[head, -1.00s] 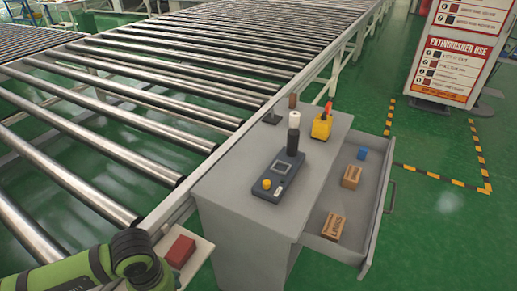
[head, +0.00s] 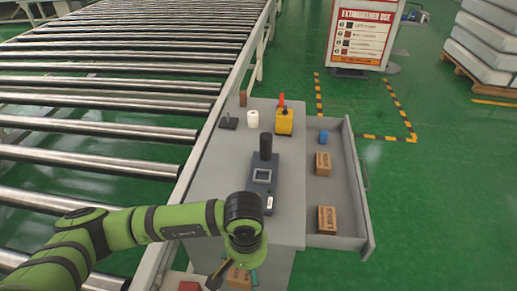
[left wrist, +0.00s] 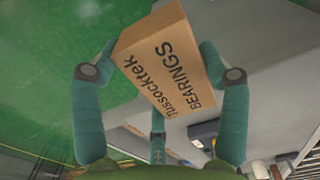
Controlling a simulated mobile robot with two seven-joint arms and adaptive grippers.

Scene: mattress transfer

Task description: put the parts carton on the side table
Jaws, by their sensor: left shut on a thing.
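My left gripper (head: 235,273) is at the bottom of the head view, in front of the grey cabinet's near side. It is shut on a brown parts carton (head: 239,279), which is partly hidden by the gripper. In the left wrist view the carton (left wrist: 165,60) is tilted between the teal fingers, with the word BEARINGS on its face. The grey cabinet (head: 212,165), which seems to be the side table, stands beside the roller conveyor with its drawer (head: 352,190) open to the right. My right gripper is not in view.
The cabinet top bears a dark handheld device (head: 263,175), a yellow object (head: 284,121), a white roll (head: 253,118) and small items. Two brown cartons (head: 323,164) and a blue object (head: 323,137) lie in the drawer. A red block (head: 188,286) is at the bottom edge.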

